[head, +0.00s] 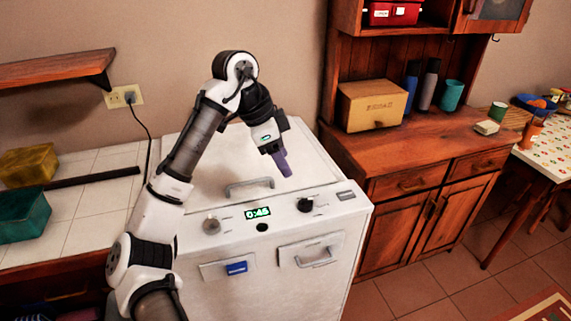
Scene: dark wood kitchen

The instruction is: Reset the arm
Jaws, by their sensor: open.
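My arm rises from the lower left, bends at a high elbow, and points down over the white appliance (325,180). My gripper (285,168) hangs above the appliance's top, to the right of the lid handle. Its purple fingers point down and slightly right, apart from the handle. I see nothing held in them. From this angle the gap between the fingers is hard to make out. The appliance's lid looks closed.
The appliance front has knobs, a lit display (257,212) and a drawer handle (318,261). A wooden cabinet with a bread box (372,104) stands to the right. A wooden shelf (50,70) and tiled counter (85,215) are at left. The air around the gripper looks clear.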

